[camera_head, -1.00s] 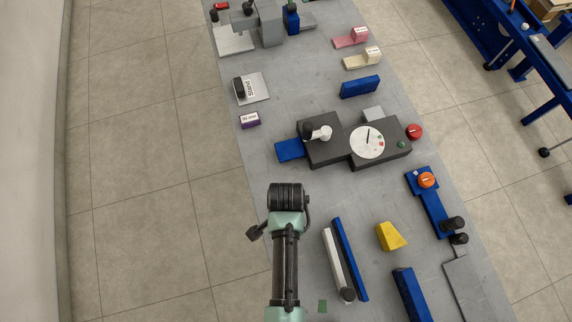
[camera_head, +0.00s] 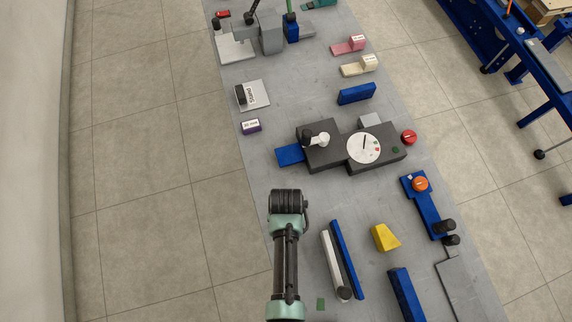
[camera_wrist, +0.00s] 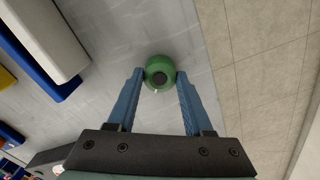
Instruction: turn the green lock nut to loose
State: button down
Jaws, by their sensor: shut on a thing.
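The green lock nut (camera_wrist: 160,64) is round with a dark centre and a small white mark on its near edge in the wrist view. My gripper (camera_wrist: 160,76) has its two blue fingers on either side of the nut, with the tips touching it. The nut stands over the grey table (camera_wrist: 135,35). In the head view my arm covers this spot, and neither the nut nor the fingertips can be made out.
A white bar and a blue bar (camera_head: 347,258) lie right of my arm, with a yellow block (camera_head: 385,237) beyond. A dark unit with a white dial (camera_head: 364,148) stands farther up the table. The table's edge and tiled floor (camera_wrist: 265,40) are close on the nut's right.

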jog(key=shift+n, duration=1.1)
jog(key=shift+p, duration=0.3)
jog(key=shift+c, duration=1.5)
grip_release()
jog(key=shift+r, duration=0.15)
notch_tip(320, 180, up, 13)
jog(key=shift+w, duration=0.15)
